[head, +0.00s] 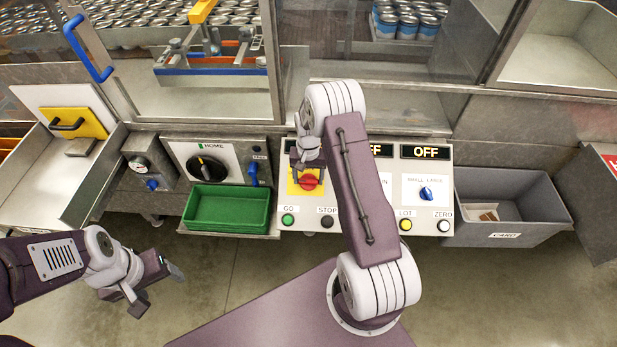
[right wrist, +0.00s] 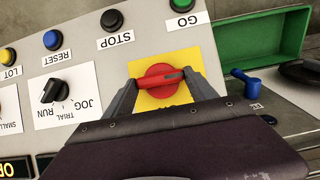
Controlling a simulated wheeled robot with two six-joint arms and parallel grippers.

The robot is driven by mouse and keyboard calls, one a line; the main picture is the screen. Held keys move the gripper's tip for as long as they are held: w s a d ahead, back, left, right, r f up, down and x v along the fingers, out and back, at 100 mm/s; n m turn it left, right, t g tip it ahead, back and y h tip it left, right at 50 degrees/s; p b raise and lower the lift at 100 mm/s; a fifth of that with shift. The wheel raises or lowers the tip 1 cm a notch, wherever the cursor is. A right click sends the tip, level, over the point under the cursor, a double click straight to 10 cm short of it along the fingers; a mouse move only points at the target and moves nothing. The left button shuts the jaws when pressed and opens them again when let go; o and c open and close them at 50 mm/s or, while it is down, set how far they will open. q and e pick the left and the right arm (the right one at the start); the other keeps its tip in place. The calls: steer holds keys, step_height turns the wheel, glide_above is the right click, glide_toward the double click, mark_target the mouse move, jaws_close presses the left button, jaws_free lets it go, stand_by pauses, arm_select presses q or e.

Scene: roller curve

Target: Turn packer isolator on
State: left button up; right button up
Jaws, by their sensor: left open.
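The isolator is a red rotary knob (head: 309,181) on a yellow plate at the left of the light control panel (head: 460,165). In the right wrist view the red knob (right wrist: 160,86) shows its raised bar lying roughly across the picture. My right gripper (head: 307,166) is at the knob, its fingers apart on either side of it, near the bar's ends. I cannot tell whether they touch it. Two displays read OFF; the right one (head: 426,152) is clear, the other (head: 380,150) is partly hidden by my right arm. My left gripper (head: 160,287) is open and empty over the floor.
Green GO (head: 288,219) and black STOP (head: 327,221) buttons sit below the knob. A green tray (head: 227,227) is to the left, with a HOME dial (head: 207,168) above it. A grey bin (head: 548,200) is right of the panel. Glass guards stand behind.

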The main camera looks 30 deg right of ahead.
stand_by(0.3)
steer(key=m+b, duration=0.1)
steer(key=m+t+y, duration=0.1)
steer(key=shift+d+f+m+b, duration=0.15)
steer(key=shift+d+m+b, duration=0.05)
steer(key=shift+m+b, duration=0.2)
steer(key=m+t+b, duration=0.2)
steer(key=m+b, duration=0.2)
steer(key=b, duration=0.2)
steer(key=m+t+y+b, duration=0.1)
steer(key=m+t+b, duration=0.1)
steer(key=b, duration=0.4)
steer(key=s+m+t+b, duration=0.1)
steer(key=m+t+b, duration=0.1)
steer(key=m+b, duration=0.3)
steer(key=shift+s+d+f+m+y+b, duration=0.1)
steer(key=shift+f+m+y+b, duration=0.25)
steer(key=shift+b, duration=0.4)
steer(key=shift+r+m+t+b, duration=0.25)
steer(key=shift+m+t+b, duration=0.25)
steer(key=shift+m+b, duration=0.55)
steer(key=shift+s, duration=0.1)
steer(key=o, duration=1.3)
steer(key=shift+o, duration=0.2)
